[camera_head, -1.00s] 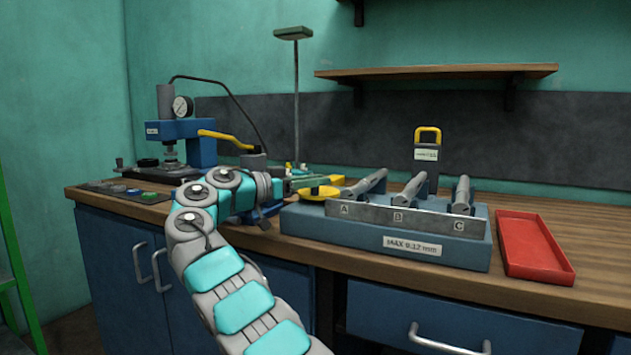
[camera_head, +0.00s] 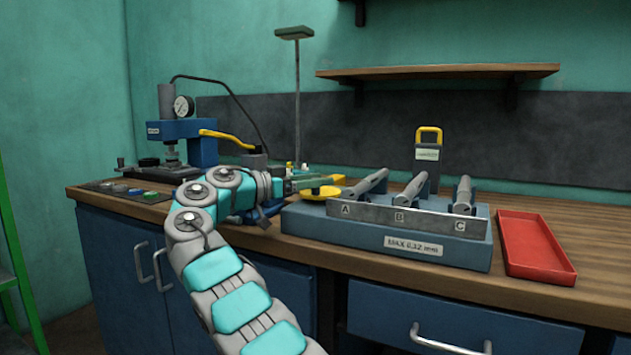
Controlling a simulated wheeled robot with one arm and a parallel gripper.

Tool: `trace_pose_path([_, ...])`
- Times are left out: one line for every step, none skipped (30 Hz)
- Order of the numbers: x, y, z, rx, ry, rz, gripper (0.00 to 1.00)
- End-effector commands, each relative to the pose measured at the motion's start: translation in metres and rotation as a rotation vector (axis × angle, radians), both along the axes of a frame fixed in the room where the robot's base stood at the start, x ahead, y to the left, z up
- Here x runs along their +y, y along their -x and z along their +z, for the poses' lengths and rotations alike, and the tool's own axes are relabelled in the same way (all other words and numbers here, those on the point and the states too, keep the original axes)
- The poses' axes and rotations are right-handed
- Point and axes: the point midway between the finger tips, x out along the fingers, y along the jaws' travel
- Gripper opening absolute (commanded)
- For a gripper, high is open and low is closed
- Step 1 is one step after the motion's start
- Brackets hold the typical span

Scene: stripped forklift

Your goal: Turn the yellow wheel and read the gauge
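The yellow wheel (camera_head: 320,192) lies flat at the left end of the blue block on the bench. My gripper (camera_head: 322,181) reaches in from the left, its narrow fingers just over or at the wheel. I cannot tell whether the fingers touch it or how far apart they are. A round white gauge (camera_head: 183,107) stands on top of the blue press (camera_head: 180,135) at the back left; its reading is too small to make out. Part of the wheel's mount is hidden behind my arm.
A yellow-handled tagged item (camera_head: 428,145) stands behind. A lamp post (camera_head: 297,100) rises behind my gripper.

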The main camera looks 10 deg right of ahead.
Motion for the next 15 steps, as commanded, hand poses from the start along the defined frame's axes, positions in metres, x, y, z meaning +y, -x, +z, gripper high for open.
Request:
trace_pose_path([0.0, 0.0, 0.0, 0.0, 0.0, 0.0, 0.58])
trace_pose_path([0.0, 0.0, 0.0, 0.0, 0.0, 0.0, 0.58])
trace_pose_path([0.0, 0.0, 0.0, 0.0, 0.0, 0.0, 0.58])
trace_pose_path([0.0, 0.0, -0.001, 0.0, -0.001, 0.0, 0.58])
trace_pose_path([0.0, 0.0, -0.001, 0.001, -0.001, 0.0, 0.58])
trace_pose_path([0.0, 0.0, -0.001, 0.0, -0.001, 0.0, 0.58])
trace_pose_path([0.001, 0.0, -0.001, 0.001, -0.001, 0.0, 0.58])
trace_pose_path([0.002, 0.0, -0.001, 0.001, -0.001, 0.0, 0.58])
trace_pose_path([0.003, 0.001, -0.001, 0.001, -0.001, 0.001, 0.58])
trace_pose_path([0.005, 0.001, -0.001, 0.001, -0.001, 0.001, 0.58])
trace_pose_path([0.008, 0.002, -0.001, 0.001, -0.001, 0.002, 0.58])
trace_pose_path([0.012, 0.003, -0.001, 0.0, -0.001, 0.003, 0.58])
trace_pose_path([0.015, 0.004, -0.001, 0.0, -0.001, 0.003, 0.58])
trace_pose_path([0.019, 0.006, -0.001, 0.0, -0.001, 0.003, 0.58])
trace_pose_path([0.025, 0.008, -0.002, 0.001, -0.002, 0.005, 0.58])
